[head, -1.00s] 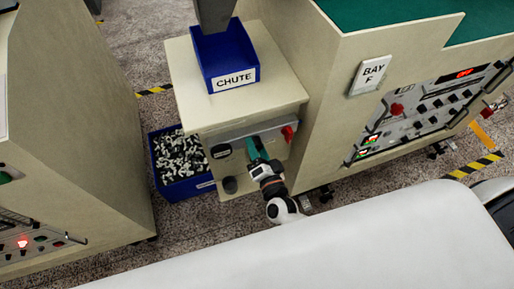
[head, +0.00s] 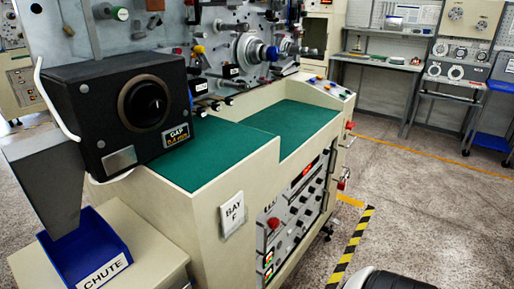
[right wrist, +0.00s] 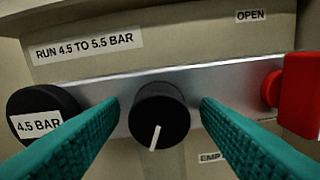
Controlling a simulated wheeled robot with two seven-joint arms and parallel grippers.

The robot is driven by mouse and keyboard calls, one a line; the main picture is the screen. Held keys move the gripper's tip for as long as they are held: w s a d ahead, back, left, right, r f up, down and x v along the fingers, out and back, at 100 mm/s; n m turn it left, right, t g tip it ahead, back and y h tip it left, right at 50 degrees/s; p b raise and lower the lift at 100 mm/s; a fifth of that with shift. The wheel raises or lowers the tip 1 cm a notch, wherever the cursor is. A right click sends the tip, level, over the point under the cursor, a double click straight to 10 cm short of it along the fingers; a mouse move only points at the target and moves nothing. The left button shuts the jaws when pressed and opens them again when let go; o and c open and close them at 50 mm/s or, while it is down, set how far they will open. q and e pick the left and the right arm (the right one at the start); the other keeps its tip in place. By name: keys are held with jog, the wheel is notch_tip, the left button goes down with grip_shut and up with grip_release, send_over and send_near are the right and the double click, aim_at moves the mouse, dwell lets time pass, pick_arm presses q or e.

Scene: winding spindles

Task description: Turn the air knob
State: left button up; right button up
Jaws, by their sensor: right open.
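The black air knob (right wrist: 159,110) sits on a silver bar in the right wrist view. Its white pointer line points down and slightly left. My right gripper (right wrist: 160,103) is open, with one teal fingertip on each side of the knob; small gaps show between the fingers and the knob. A round black gauge (right wrist: 38,100) at the left carries a "4.5 BAR" tag. A label (right wrist: 86,45) above reads "RUN 4.5 TO 5.5 BAR". The knob and both grippers are out of the head view.
A red handle (right wrist: 300,95) is at the right end of the silver bar (right wrist: 228,84), below an "OPEN" label. In the head view, the blue chute bin (head: 88,245) is at lower left, beside the Bay F machine (head: 190,210).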

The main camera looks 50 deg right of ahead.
jog(key=s+n, duration=0.4)
jog(key=s, duration=0.8)
jog(key=s+f+n+g+y+p, duration=0.1)
jog(key=s+f+g, duration=0.15)
jog(key=f, duration=0.55)
jog(key=s+f+g+y+p, duration=0.15)
jog(key=f+g, duration=0.25)
jog(key=f, duration=0.4)
jog(key=s+d+f+g+h, duration=0.1)
jog(key=s+d+f+g, duration=0.4)
jog(key=s+f, duration=0.5)
jog(key=shift+s+f+p, duration=0.3)
jog(key=shift+s+f, duration=0.05)
jog(key=shift+f, duration=0.3)
jog(key=shift+d+g, duration=0.1)
jog(key=shift+g, duration=0.15)
jog(key=s+d+f+g+h, duration=0.1)
jog(key=s+d+f+g, duration=0.1)
jog(key=s, duration=0.3)
jog(key=s+d+f+m+g+h+p, duration=0.1)
jog(key=s+d+f+g, duration=0.1)
jog(key=s, duration=0.4)
jog(key=shift+d+f+g, duration=0.15)
jog(key=shift+d+g, duration=0.35)
jog(key=shift+d, duration=0.05)
jog(key=shift+s, duration=0.1)
